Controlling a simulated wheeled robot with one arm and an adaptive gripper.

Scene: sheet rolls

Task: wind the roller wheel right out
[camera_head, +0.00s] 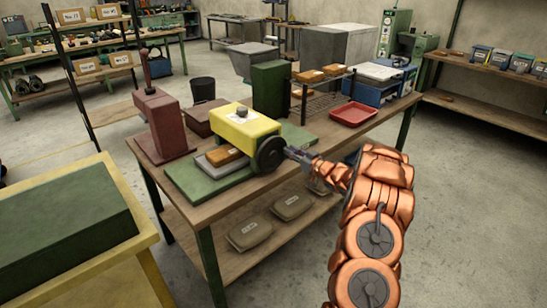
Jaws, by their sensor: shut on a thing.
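The sheet roller is a yellow housing (246,128) with a dark knob on top, standing on a green base (200,184) on the workbench. Its black roller wheel (269,155) is on the right end of the housing and faces my arm. My gripper (292,153) reaches in from the right, with its fingers at the wheel's right side. It is shut at the wheel's rim or handle; the exact contact is small and partly hidden. An orange-brown block (226,154) lies on a grey plate (222,158) in front of the housing.
A dark red press (162,122) stands at the bench's left. A green box (271,90), a wire rack (322,92) with orange blocks and a red tray (354,116) stand behind. A yellow-edged table (110,270) is at front left. Floor right of the bench is clear.

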